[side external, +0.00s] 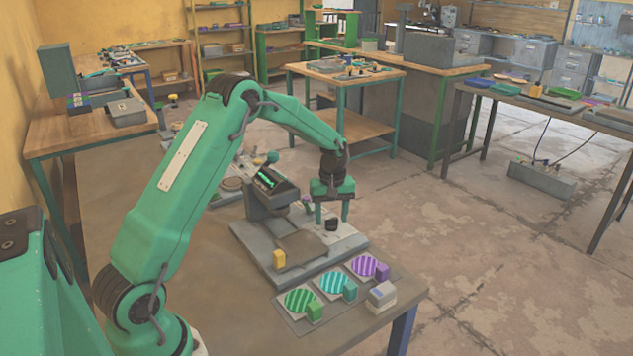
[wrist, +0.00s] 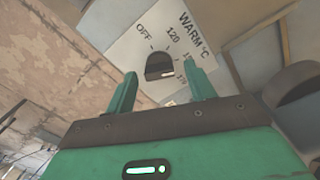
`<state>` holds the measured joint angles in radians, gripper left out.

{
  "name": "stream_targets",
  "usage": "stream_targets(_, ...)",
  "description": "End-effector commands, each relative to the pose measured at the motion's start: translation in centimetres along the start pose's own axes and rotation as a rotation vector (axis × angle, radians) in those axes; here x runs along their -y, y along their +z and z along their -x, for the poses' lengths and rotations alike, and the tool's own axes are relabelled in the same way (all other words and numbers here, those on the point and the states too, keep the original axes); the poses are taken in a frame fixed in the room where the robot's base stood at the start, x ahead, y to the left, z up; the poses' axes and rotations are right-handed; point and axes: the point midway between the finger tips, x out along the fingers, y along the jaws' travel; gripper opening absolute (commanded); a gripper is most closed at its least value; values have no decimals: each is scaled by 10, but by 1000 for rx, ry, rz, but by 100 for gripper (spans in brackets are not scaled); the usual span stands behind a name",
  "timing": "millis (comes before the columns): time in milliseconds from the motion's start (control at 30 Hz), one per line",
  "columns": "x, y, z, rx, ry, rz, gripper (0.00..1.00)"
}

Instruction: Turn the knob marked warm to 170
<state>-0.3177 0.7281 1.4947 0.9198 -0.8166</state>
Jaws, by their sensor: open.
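The knob marked warm (wrist: 160,67) is dark and round, on a pale label plate (wrist: 208,30) reading "WARM °C". Its scale shows OFF, 120 and further numbers, the last ones partly hidden or too small to read surely. Where the knob points is not clear. My gripper (wrist: 159,72) is open, with one finger to each side of the knob in the wrist view; I see no clear contact. In the side external view my gripper (side external: 332,218) points down over the press base, with the black knob (side external: 331,225) between and just below its fingers.
In front lie green, cyan and purple striped discs (side external: 332,283) with matching blocks, and a grey box (side external: 381,297).

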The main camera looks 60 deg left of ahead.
Motion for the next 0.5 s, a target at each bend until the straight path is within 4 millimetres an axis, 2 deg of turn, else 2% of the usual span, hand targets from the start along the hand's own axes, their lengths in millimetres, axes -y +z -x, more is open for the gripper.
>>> stream_targets(333,0,0,-3,-1,1,0,55)
stream_targets(500,0,0,-3,-1,1,0,21)
